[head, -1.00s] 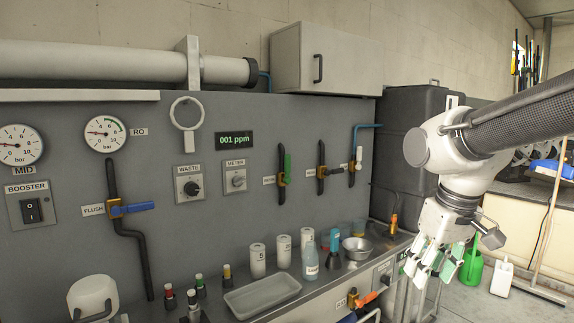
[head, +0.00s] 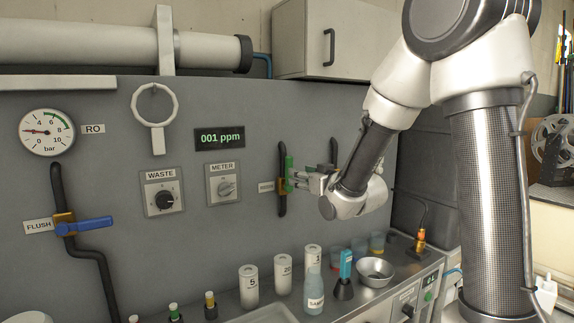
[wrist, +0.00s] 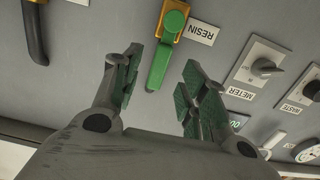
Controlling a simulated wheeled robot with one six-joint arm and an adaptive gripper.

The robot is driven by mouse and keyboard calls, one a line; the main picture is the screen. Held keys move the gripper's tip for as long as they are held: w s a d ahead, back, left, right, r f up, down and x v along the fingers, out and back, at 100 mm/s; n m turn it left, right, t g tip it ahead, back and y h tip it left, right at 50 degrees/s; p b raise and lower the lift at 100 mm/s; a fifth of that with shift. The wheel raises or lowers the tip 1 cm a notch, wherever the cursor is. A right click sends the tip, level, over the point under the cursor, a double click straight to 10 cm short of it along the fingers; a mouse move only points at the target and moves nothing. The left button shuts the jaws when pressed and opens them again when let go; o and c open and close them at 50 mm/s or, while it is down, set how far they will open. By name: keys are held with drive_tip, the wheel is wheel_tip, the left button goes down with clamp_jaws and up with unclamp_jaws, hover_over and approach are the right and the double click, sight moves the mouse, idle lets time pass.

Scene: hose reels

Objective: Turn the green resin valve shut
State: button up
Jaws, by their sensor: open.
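The green resin valve handle (head: 289,170) stands upright along its dark pipe on the grey panel, in the head view. In the wrist view the green handle (wrist: 160,64) hangs from a brass body (wrist: 175,18) beside a RESIN label (wrist: 203,32). My gripper (head: 304,179) is at the valve, reaching in from the right. In the wrist view my gripper (wrist: 163,60) is open, with green-padded fingers on either side of the handle. I see gaps on both sides and no clear contact. My arm partly hides the panel right of the valve.
A dark pipe (wrist: 35,32) of another valve is left in the wrist view. The METER knob (head: 225,188) and WASTE knob (head: 164,199) are left of the valve. Below, the counter holds white canisters (head: 283,281), a bottle (head: 313,289) and a metal bowl (head: 374,271).

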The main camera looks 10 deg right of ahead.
sight(291, 166)
drive_tip(key=shift+w+a+r+t, duration=0.15)
drive_tip(key=shift+r+t, duration=0.05)
drive_tip(key=shift+r, duration=0.25)
drive_tip(key=shift+w+a+r+t, duration=0.1)
drive_tip(key=shift+w+r+t, duration=0.1)
drive_tip(key=shift+r, duration=0.25)
drive_tip(key=x, duration=0.7)
clamp_jaws()
